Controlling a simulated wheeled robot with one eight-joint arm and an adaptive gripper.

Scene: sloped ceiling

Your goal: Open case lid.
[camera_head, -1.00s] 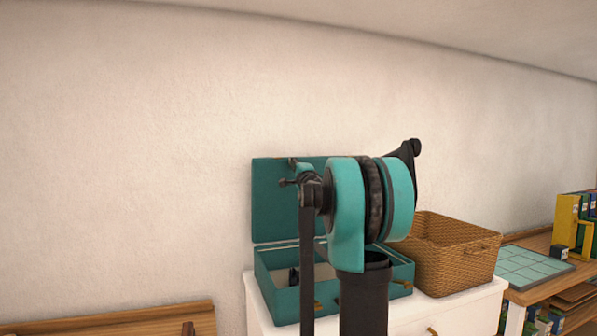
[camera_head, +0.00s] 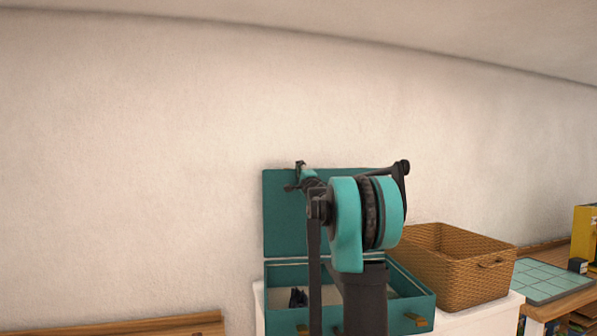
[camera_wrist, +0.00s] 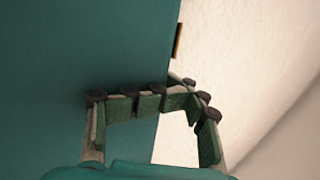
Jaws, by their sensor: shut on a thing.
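The teal case (camera_head: 285,318) stands on a white cabinet, and its lid (camera_head: 282,215) is raised about upright at the back, near the wall. The inside of the case is partly visible, with a small dark object (camera_head: 298,297) in it. My arm hides the middle of the case and much of the lid. My gripper (camera_wrist: 168,90) is shut on the lid's edge; the lid's flat teal face (camera_wrist: 60,60) fills the left of the wrist view. A brass-coloured fitting (camera_wrist: 177,40) shows on that edge. In the head view the gripper (camera_head: 304,175) is at the lid's upper part.
A wicker basket (camera_head: 465,268) stands close to the right of the case on the white cabinet (camera_head: 475,318). Further right is a wooden desk with a green gridded mat (camera_head: 545,278). A wooden edge (camera_head: 150,325) shows at lower left. The wall is right behind the lid.

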